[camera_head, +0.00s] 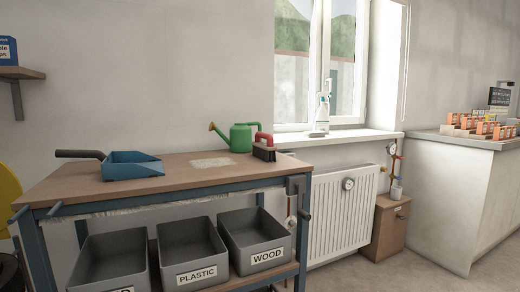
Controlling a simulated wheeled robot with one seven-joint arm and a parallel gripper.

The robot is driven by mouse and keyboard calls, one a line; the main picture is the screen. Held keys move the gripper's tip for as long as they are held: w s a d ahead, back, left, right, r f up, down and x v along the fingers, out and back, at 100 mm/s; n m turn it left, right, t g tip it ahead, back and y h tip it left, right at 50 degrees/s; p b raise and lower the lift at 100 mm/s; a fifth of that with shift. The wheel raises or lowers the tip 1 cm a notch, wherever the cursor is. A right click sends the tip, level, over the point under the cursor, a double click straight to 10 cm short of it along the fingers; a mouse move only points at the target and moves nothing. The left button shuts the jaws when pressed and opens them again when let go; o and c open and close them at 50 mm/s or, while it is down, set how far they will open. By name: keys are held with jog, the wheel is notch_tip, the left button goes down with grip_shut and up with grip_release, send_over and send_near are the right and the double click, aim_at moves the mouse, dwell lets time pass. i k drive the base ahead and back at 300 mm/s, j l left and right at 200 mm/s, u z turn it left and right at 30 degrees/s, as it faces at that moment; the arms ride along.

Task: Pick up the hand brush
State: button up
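The hand brush (264,152) stands at the right back end of the wooden workbench top (205,176). It has a red handle on top and dark bristles below. It is just right of a green watering can (240,138) and overlaps it in the view; I cannot tell whether they touch. My gripper is not in view.
A blue dustpan (132,166) with a dark handle lies on the bench's left part. Grey bins (190,248) stand on the lower shelf. A radiator (343,210) and small cabinet (390,228) are right. A spray bottle (322,115) stands on the windowsill.

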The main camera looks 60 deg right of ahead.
aim_at(264, 152)
jog(key=z, duration=1.5)
